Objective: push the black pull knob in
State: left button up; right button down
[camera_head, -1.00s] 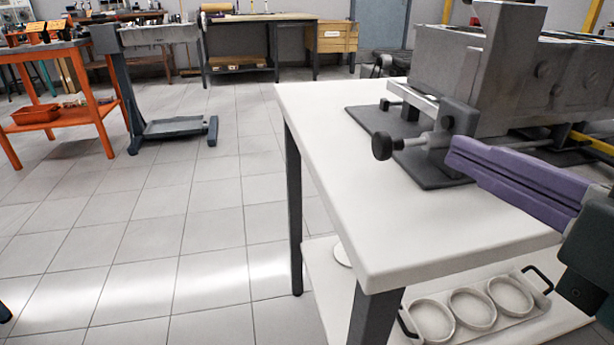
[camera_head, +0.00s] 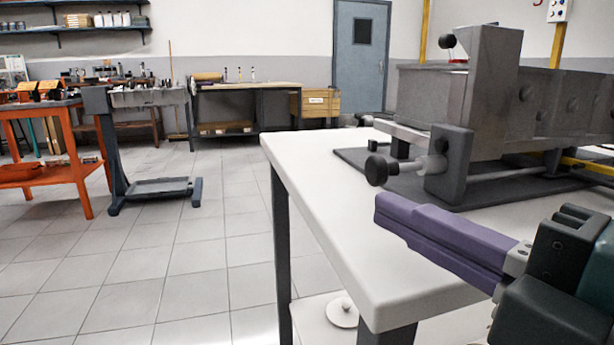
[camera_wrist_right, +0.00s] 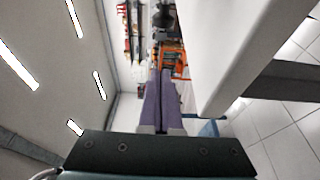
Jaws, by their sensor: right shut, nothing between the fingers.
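The black pull knob (camera_head: 376,170) sits on a light rod that sticks out to the left of a dark grey block (camera_head: 449,165), beside the grey metal housing on the white table. In the right wrist view a dark round shape near the top middle appears to be the knob (camera_wrist_right: 163,20). My right gripper (camera_head: 380,208) has purple fingers closed together with nothing between them. In the head view its tips appear just below the knob, with a visible gap. In the wrist view the fingers (camera_wrist_right: 160,75) point toward the dark shape. My left gripper is out of view.
The white table (camera_head: 315,205) has a bare front left corner. The grey housing (camera_head: 480,95) stands on a dark mat (camera_head: 350,154). A lower shelf (camera_head: 310,318) is under the table.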

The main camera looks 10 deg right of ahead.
aim_at(387, 176)
jog(key=x, duration=0.8)
jog(key=shift+w+a+b, duration=0.1)
jog(key=shift+w+b, duration=0.3)
jog(key=d, duration=0.3)
jog(key=shift+s+d+f+b, duration=0.15)
jog(key=shift+d+b, duration=0.1)
jog(key=shift+b, duration=0.1)
jog(key=shift+d, duration=0.25)
jog(key=shift+d, duration=0.15)
jog(key=shift+d+p, duration=0.45)
jog(key=shift+d, duration=0.5)
